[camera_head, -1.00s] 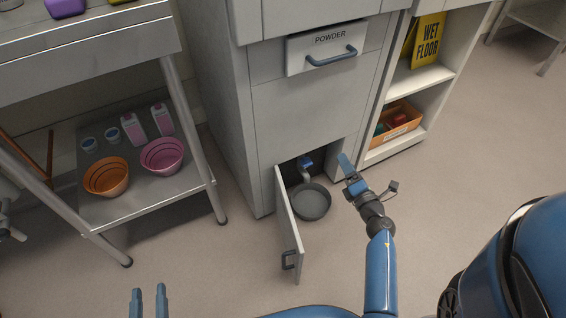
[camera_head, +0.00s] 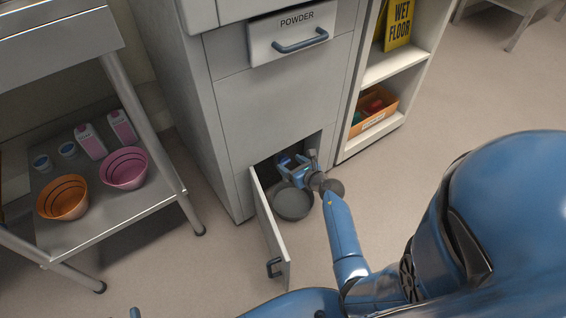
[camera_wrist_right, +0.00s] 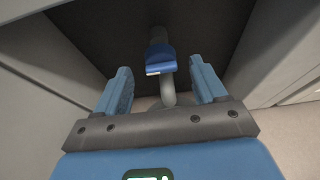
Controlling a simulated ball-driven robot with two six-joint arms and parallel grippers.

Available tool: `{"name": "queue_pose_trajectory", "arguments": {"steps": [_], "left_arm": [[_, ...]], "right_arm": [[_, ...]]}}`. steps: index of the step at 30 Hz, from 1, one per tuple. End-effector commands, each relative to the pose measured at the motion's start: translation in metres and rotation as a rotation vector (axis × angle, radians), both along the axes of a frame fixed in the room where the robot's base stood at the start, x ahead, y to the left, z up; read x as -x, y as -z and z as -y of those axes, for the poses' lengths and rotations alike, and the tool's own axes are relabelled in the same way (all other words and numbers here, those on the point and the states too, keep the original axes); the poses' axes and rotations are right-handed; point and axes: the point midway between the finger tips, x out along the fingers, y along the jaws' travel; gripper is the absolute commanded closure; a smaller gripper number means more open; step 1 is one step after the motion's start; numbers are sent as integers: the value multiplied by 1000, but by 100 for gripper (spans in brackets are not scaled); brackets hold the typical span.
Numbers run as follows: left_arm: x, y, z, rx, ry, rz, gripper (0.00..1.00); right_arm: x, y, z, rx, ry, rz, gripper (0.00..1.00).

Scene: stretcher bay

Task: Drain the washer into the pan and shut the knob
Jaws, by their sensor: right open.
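The washer (camera_head: 275,105) is a grey cabinet with its low hatch door (camera_head: 268,228) swung open. A grey round pan (camera_head: 293,205) sits on the floor at the opening. My right gripper (camera_head: 288,165) is open at the mouth of the opening, above the pan, and hides the knob in the head view. In the right wrist view the blue knob (camera_wrist_right: 160,60) on a grey drain pipe (camera_wrist_right: 168,92) lies ahead, between the two open fingers (camera_wrist_right: 160,82) and apart from them. Whether water runs is not visible. Only a blue tip of my left gripper (camera_head: 135,312) shows at the bottom edge.
The open hatch door stands left of the pan. At left, a metal cart's lower shelf (camera_head: 110,215) holds orange (camera_head: 62,198) and pink (camera_head: 124,168) buckets, cartons and small tubs. An open shelf unit (camera_head: 395,65) stands to the right.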

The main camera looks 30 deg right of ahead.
Motion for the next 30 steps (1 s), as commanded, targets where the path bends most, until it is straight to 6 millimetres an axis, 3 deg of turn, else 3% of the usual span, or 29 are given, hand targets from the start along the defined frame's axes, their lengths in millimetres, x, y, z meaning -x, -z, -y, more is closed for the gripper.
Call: {"name": "queue_pose_trajectory", "arguments": {"steps": [1,6,10,24,30], "left_arm": [[0,11,0,0,0,0,57],[0,24,0,0,0,1,57],[-2,24,0,0,0,19,57],[-4,22,0,0,-1,32,57],[-3,22,0,0,-1,31,57]], "right_arm": [[-9,8,-1,2,-2,1,29],[-31,16,-4,1,0,1,29],[-43,20,-6,0,0,2,29],[-51,21,-7,-1,1,0,29],[-51,21,-7,-1,1,0,60]]}}
